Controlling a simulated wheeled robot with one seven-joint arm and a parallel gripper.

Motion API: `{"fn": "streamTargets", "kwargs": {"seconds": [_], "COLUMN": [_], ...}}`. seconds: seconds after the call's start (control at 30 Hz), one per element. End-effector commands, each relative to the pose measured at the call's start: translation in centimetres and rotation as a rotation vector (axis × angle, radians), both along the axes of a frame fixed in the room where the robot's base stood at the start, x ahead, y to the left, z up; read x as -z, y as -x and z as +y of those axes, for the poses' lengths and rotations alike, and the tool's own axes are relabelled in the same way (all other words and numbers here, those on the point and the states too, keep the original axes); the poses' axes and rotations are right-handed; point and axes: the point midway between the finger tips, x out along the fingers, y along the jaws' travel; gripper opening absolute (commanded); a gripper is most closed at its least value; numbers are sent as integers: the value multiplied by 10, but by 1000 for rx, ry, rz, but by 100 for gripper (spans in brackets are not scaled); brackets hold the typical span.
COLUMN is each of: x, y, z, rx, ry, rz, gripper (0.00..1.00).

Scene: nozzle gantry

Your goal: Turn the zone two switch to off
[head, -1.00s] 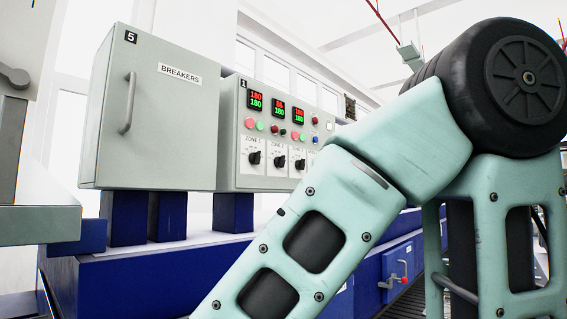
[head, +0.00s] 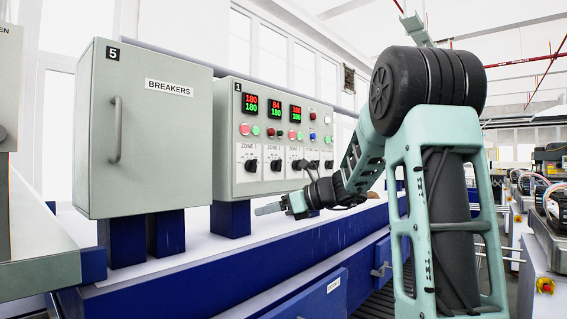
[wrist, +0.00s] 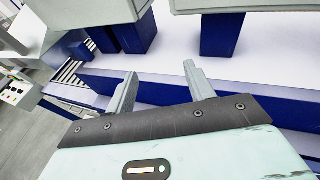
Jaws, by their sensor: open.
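The grey control panel marked 1 (head: 230,135) carries a row of black rotary switches under zone labels. My gripper (head: 266,209) is open and empty, in front of and below the panel in the head view, apart from the switches. In the wrist view its two grey fingers (wrist: 160,86) stand spread, with nothing between them. The switches are not in the wrist view.
The grey breakers cabinet marked 5 (head: 150,165) stands left of the panel. Both rest on blue legs above a blue bench with a white top (head: 185,263). In the wrist view, a blue leg (wrist: 223,32) stands beyond the fingers. Other zone switches (head: 251,165) sit close by.

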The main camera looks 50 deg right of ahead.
Motion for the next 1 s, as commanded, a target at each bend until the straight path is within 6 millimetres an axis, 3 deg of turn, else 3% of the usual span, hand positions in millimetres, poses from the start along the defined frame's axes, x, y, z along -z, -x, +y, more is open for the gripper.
{"fn": "streamTargets", "kwargs": {"seconds": [0.03,0.1,0.2,0.3,0.43,0.57,1.0], "x": [-30,-58,-86,-100,-107,-107,-109], "y": [13,31,56,71,73,57,-34], "z": [-43,-88,-131,-154,-163,-162,-161], "rx": [108,223,330,385,405,402,400], "ry": [-70,-160,-249,-298,-317,-318,-318], "rz": [-41,-104,-176,-221,-240,-237,-235], "gripper": [53,53,53,53,53,53,53]}}
